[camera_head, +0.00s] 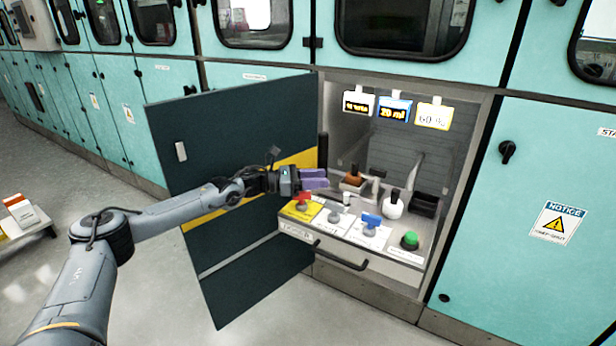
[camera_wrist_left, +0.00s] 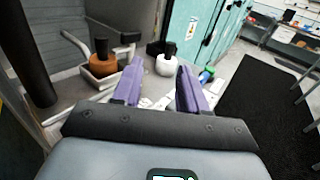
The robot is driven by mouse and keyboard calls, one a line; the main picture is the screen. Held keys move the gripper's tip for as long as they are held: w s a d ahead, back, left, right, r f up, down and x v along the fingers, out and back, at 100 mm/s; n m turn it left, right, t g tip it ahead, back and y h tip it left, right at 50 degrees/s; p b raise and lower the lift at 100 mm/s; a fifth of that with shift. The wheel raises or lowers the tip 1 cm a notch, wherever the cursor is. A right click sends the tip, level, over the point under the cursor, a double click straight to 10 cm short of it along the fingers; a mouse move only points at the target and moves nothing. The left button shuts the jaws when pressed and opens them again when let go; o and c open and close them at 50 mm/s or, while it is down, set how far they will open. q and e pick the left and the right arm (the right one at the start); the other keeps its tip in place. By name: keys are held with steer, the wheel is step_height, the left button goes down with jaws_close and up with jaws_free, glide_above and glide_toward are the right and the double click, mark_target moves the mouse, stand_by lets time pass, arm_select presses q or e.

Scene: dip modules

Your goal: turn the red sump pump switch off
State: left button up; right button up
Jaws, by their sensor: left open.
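The red sump pump switch (camera_head: 302,200) sits on a yellow plate at the left end of the control shelf in the head view. My left gripper (camera_head: 326,179) has purple fingers and is just above and behind the red switch in the picture. In the left wrist view the two purple fingers (camera_wrist_left: 158,92) stand apart with nothing held between them. The red switch does not show in the wrist view. My right gripper is in neither view.
A blue switch (camera_head: 371,220) and a green button (camera_head: 409,240) sit further right on the shelf (camera_head: 345,241). Behind are a brown bottle (camera_head: 353,178) and a white bottle (camera_head: 392,205). The open dark cabinet door (camera_head: 235,125) stands left, behind my left arm.

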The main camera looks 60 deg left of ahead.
arm_select(q)
steer(key=w+d+r+p, duration=0.2)
steer(key=d+r+p, duration=0.1)
steer(key=d, duration=0.5)
steer(key=shift+w+r, duration=0.2)
steer(key=shift+r, duration=0.7)
